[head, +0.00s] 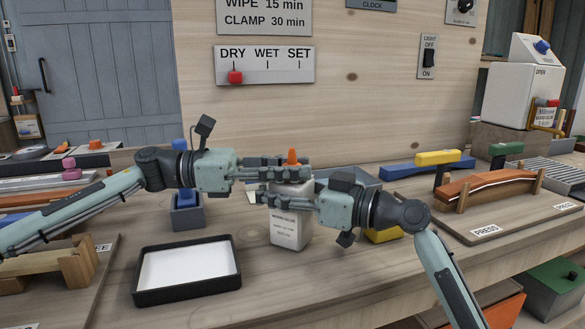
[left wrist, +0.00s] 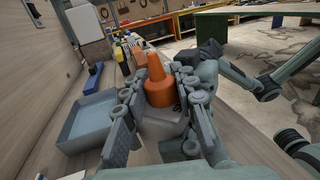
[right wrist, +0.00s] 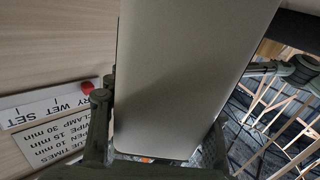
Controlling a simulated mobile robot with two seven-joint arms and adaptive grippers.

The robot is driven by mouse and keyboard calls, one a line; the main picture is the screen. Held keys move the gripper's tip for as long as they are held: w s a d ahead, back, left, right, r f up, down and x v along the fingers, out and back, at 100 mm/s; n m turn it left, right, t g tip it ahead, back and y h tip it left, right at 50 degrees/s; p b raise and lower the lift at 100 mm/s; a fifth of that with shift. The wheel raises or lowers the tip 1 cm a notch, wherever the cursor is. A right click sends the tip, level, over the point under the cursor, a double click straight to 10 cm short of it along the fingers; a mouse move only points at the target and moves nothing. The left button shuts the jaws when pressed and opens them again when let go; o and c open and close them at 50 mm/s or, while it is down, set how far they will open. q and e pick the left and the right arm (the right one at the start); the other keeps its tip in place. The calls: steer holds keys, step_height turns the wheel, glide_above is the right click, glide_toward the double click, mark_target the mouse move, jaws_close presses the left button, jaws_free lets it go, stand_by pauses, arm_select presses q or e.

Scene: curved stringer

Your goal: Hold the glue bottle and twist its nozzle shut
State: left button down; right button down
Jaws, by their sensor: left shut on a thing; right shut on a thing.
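The glue bottle (head: 290,228) is a pale, upright, box-like bottle with a small label, at the middle of the bench in the head view. Its orange nozzle (head: 292,157) points up. My left gripper (head: 298,172) comes in from the left and is shut around the nozzle's base. In the left wrist view the stepped orange nozzle (left wrist: 157,82) sits between both fingers. My right gripper (head: 264,194) comes in from the right and is shut on the bottle's upper body, just below the left fingers. The bottle body (right wrist: 185,75) fills the right wrist view. Whether its base touches the bench is unclear.
A black-rimmed white tray (head: 138,296) lies front left. A grey-blue bin (head: 367,183) and a yellow block (head: 384,236) are behind and beside my right gripper. A curved wooden piece sits on the press board (head: 462,232) at right. A sign panel (head: 265,66) stands behind.

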arm_select(q)
steer(key=shift+m+g, duration=0.5)
steer(key=shift+g, duration=0.3)
steer(key=c, duration=1.2)
jaws_free()
steer(key=shift+o, duration=0.2)
steer(key=shift+a, duration=0.15)
steer(key=a, duration=0.7)
steer(key=shift+w+a, duration=0.15)
steer(key=shift+w, duration=0.1)
